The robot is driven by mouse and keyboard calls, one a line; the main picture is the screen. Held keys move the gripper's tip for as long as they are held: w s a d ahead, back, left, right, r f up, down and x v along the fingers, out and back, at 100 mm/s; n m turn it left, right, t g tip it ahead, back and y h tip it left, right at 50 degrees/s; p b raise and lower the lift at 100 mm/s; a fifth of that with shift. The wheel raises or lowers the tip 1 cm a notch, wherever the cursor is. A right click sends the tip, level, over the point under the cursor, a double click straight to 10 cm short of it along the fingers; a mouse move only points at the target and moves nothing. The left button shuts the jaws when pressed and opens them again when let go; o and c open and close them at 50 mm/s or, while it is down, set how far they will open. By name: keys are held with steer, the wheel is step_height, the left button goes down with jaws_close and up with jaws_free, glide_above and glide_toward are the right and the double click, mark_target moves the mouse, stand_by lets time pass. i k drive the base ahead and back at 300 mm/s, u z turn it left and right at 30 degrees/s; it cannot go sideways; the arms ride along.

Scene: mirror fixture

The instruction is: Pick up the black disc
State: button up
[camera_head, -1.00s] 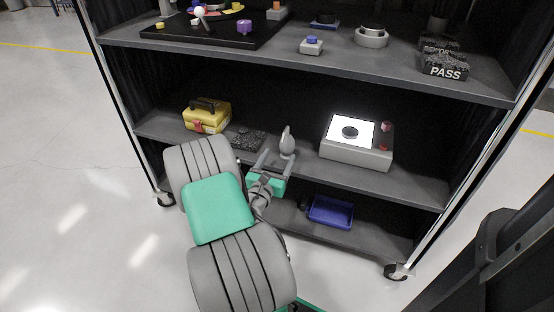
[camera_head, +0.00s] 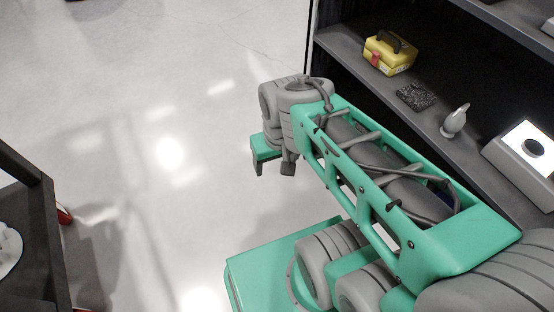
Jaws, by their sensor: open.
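A small black disc (camera_head: 534,147) lies on the bright lit top of a grey box (camera_head: 510,160) at the right edge of the view, on the cart's middle shelf. My gripper (camera_head: 273,170) is out over the open floor, left of the cart and well away from the disc. Its two fingers stand apart, with nothing seen between them. The right part of the box is cut off by the picture's edge.
The shelf (camera_head: 345,45) also holds a yellow toolbox (camera_head: 388,54), a dark speckled pad (camera_head: 416,97) and a grey rounded object (camera_head: 455,120). A dark table (camera_head: 40,235) stands at the left edge.

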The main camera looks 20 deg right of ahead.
mark_target(532, 148)
steer(key=z, duration=2.65)
